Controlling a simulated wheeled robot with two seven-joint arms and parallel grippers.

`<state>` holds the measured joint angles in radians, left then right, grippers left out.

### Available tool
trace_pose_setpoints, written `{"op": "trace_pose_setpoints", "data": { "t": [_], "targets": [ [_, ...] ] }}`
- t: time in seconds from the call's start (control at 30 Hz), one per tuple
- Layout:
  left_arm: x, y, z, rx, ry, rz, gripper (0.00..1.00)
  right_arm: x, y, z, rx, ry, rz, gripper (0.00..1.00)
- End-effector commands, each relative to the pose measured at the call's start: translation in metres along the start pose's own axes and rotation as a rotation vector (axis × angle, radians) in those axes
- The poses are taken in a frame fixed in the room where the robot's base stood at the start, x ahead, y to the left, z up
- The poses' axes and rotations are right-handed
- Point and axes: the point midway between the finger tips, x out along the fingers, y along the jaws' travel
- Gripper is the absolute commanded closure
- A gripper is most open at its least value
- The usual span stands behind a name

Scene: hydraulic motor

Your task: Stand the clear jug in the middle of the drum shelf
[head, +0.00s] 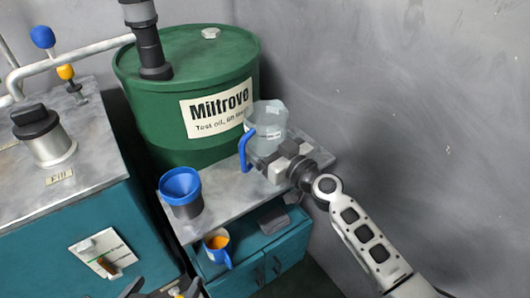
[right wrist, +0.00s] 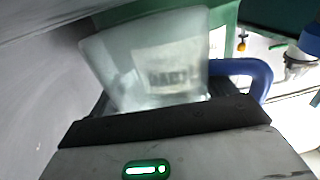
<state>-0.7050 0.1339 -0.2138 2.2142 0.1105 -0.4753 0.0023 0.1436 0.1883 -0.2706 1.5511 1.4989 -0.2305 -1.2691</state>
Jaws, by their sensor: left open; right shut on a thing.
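The clear jug (head: 268,128), with a blue handle on its left, is at the right part of the grey drum shelf (head: 222,196), in front of the green drum. My right gripper (head: 268,163) is shut on the jug from the front right. My left gripper (head: 158,291) is open and partly cut off at the bottom edge.
A blue funnel-topped dark container (head: 182,190) stands at the shelf's front left. A blue jug with orange contents (head: 216,243) and a dark grey item (head: 273,219) are on the level below. The green drum (head: 187,90) stands behind. The shelf between container and jug is clear.

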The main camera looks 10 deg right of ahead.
Motion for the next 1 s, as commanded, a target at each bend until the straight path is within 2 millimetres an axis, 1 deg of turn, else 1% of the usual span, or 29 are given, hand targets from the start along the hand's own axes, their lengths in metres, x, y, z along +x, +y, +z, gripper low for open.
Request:
{"op": "trace_pose_setpoints", "data": {
  "t": [0.03,0.07,0.2,0.33,0.5,0.53,0.57,0.8,0.93,0.97,1.0],
  "targets": [
    [0.0023,-0.0008,0.0045,0.002,0.003,-0.001,0.0,0.0002,0.0006,0.0093,0.003,0.001,0.002,0.44],
    [0.002,-0.0008,0.0037,0.004,0.006,-0.001,0.0,0.0002,0.0006,0.011,0.003,0.002,0.003,0.44],
    [0.0001,-0.0002,-0.0018,0.007,0.016,-0.001,0.0,0.0001,0.0006,0.0111,0.0,0.003,0.002,0.44],
    [-0.0001,0.0,-0.0021,0.008,0.016,-0.001,0.0,0.0,0.0005,0.0106,0.0,0.003,0.002,0.44],
    [0.0035,-0.001,0.0039,0.011,0.016,0.0,0.0,-0.0001,0.0005,0.0168,-0.002,0.002,0.002,0.44],
    [0.0021,-0.0006,0.0018,0.012,0.016,0.0,0.0,-0.0002,0.0004,0.0151,-0.002,0.001,0.002,0.09],
    [0.0019,-0.0006,0.0015,0.012,0.016,0.0,0.0,-0.0003,0.0004,0.0147,-0.002,0.001,0.002,0.01],
    [0.0016,-0.0002,0.0007,0.012,0.017,0.001,0.0,-0.0003,0.0003,0.0148,-0.001,0.001,0.001,0.0],
    [-0.0016,0.0009,-0.0045,0.012,0.017,0.002,0.0,-0.0002,0.0002,0.0093,0.001,0.001,0.001,0.0],
    [-0.0013,0.0009,-0.004,0.011,0.016,0.002,0.0,-0.0021,0.0003,0.01,0.001,0.0,0.002,0.0],
    [0.0001,0.0006,-0.0018,0.01,0.017,0.003,0.0,-0.0082,0.0007,0.0131,-0.001,-0.001,0.002,0.0]
  ]
}}
